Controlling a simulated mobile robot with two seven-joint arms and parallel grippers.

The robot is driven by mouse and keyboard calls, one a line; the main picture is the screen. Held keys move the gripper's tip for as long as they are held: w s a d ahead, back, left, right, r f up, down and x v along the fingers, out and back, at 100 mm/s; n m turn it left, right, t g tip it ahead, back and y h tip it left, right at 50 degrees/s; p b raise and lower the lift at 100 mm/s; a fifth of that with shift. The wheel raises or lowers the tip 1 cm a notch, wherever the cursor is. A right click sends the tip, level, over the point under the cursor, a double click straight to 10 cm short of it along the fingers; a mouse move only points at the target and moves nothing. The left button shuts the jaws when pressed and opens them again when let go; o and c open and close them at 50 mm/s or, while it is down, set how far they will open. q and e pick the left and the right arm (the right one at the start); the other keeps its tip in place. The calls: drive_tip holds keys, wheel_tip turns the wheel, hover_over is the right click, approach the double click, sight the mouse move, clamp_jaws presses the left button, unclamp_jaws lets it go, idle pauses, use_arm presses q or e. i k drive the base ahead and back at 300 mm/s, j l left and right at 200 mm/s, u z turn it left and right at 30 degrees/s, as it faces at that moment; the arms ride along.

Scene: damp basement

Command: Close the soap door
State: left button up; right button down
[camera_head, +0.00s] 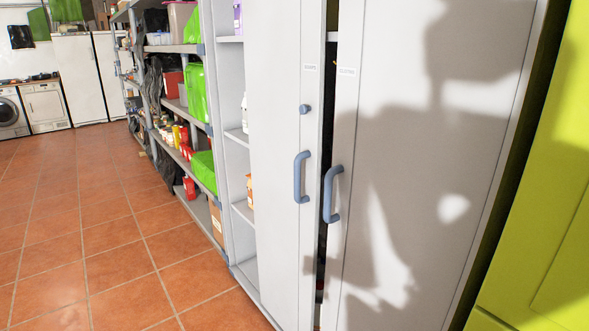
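A tall light-grey cabinet stands close in front of me, with two doors. The left door (283,150) has a blue-grey handle (302,177), a round knob and a small label. The right door (425,170) has a similar handle (332,194) and a label. The label text is too small to read surely, so I cannot tell which is the soap door. A dark gap (325,120) runs between the doors, and a bit of the interior shows through it, so the doors are not flush. Neither of my grippers is in view.
Cabinet shelves with bottles (244,112) show left of the left door. A storage rack (185,150) with bins and green bags stands beyond. A yellow-green cabinet (540,200) is close at right. Open tiled floor (110,230) lies left; white appliances (43,105) stand far back.

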sight(285, 40)
drive_tip(key=i+j+z, duration=0.15)
drive_tip(key=i+j, duration=0.6)
